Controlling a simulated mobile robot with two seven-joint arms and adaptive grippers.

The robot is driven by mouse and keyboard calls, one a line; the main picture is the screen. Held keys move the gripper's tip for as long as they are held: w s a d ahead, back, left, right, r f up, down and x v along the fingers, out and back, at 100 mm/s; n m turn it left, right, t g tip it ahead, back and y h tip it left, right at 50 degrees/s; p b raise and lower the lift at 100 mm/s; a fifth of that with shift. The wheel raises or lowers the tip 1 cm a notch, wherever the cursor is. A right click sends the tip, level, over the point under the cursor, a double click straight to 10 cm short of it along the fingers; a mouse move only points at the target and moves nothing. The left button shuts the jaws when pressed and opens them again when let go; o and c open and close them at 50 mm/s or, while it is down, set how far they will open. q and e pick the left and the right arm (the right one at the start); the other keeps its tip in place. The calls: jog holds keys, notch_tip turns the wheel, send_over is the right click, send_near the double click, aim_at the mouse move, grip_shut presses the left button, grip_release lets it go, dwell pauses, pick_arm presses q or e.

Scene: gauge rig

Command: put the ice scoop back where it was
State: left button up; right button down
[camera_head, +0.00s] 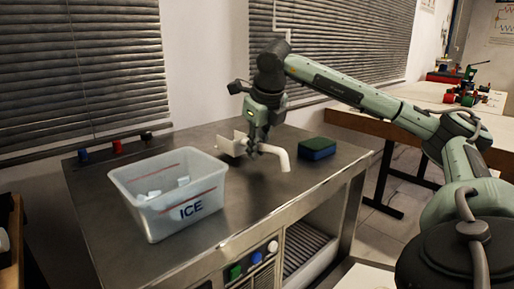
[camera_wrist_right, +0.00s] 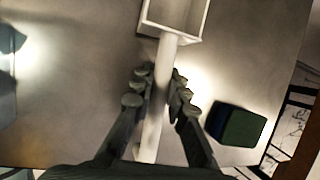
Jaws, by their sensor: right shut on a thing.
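The white ice scoop (camera_head: 280,157) is in my right gripper (camera_head: 258,145), over the metal counter. Its boxy pan points to the left and its bent handle to the right in the head view. In the right wrist view the handle (camera_wrist_right: 155,115) runs between the fingers of my right gripper (camera_wrist_right: 163,92), and the pan (camera_wrist_right: 177,14) is at the top edge. The translucent ICE bin (camera_head: 170,200) stands left of the scoop, with a few white ice pieces inside. My left gripper is not in view.
A blue-and-green sponge (camera_head: 317,148) lies on the metal counter (camera_head: 255,200) right of the scoop; it also shows in the wrist view (camera_wrist_right: 236,124). Blue, red and black small items (camera_head: 117,147) line the back left. The counter between bin and sponge is clear.

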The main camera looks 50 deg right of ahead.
jog(key=shift+f+b, duration=0.7)
jog(key=shift+f, duration=0.05)
jog(key=c, duration=1.4)
grip_release()
jog(key=shift+c, duration=0.2)
jog(key=shift+r, duration=0.1)
jog(key=v, duration=1.2)
